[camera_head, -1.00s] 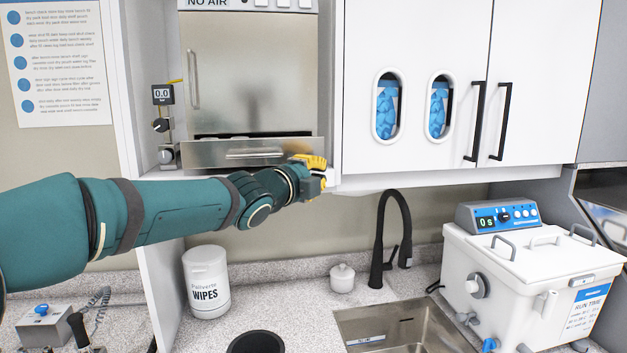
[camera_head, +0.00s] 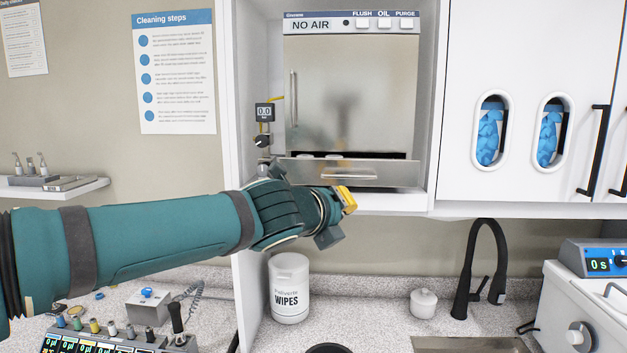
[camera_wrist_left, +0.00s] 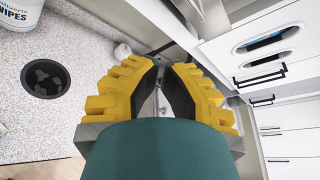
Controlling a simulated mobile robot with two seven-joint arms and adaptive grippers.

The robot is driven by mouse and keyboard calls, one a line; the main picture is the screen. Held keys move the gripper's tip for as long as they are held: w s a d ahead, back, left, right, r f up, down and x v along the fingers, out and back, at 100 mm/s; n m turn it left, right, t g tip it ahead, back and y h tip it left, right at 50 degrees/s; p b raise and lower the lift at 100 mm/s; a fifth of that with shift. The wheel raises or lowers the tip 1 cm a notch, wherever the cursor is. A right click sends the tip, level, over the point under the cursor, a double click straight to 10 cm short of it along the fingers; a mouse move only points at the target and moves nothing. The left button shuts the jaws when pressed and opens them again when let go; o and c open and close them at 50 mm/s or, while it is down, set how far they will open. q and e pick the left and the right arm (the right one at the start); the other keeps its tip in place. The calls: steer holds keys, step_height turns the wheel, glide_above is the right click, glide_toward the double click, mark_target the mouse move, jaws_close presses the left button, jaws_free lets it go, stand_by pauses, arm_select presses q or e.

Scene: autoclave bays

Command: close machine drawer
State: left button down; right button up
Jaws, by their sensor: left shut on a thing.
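The machine (camera_head: 350,95) is a steel-fronted unit labelled NO AIR, set in a white cabinet bay. Its drawer (camera_head: 400,177) is at the bottom, with a bar handle (camera_head: 349,177). The drawer front stands out from the body, with a dark gap and small pale items visible behind its top edge. My left gripper (camera_head: 345,201) has yellow fingers and is just below and in front of the drawer, under the handle. In the left wrist view its fingertips (camera_wrist_left: 166,66) are close together; what they hold cannot be made out. My right gripper is not in view.
White cabinets (camera_head: 465,60) with glove windows and black handles adjoin on the right. A gauge (camera_head: 264,113) stands left of the machine. Below are a wipes tub (camera_head: 290,290), a small white jar (camera_head: 423,303), a black faucet (camera_head: 466,300) and a sink (camera_head: 470,344).

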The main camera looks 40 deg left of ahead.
arm_select(q)
steer(key=s+a+r+m+g+y+p, duration=0.2)
steer(key=s+a+r+m+y, duration=0.15)
steer(key=s+a+y, duration=0.25)
steer(key=x, duration=1.4)
steer(key=shift+r, duration=0.25)
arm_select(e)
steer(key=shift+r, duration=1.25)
arm_select(q)
steer(key=shift+w+a, duration=0.1)
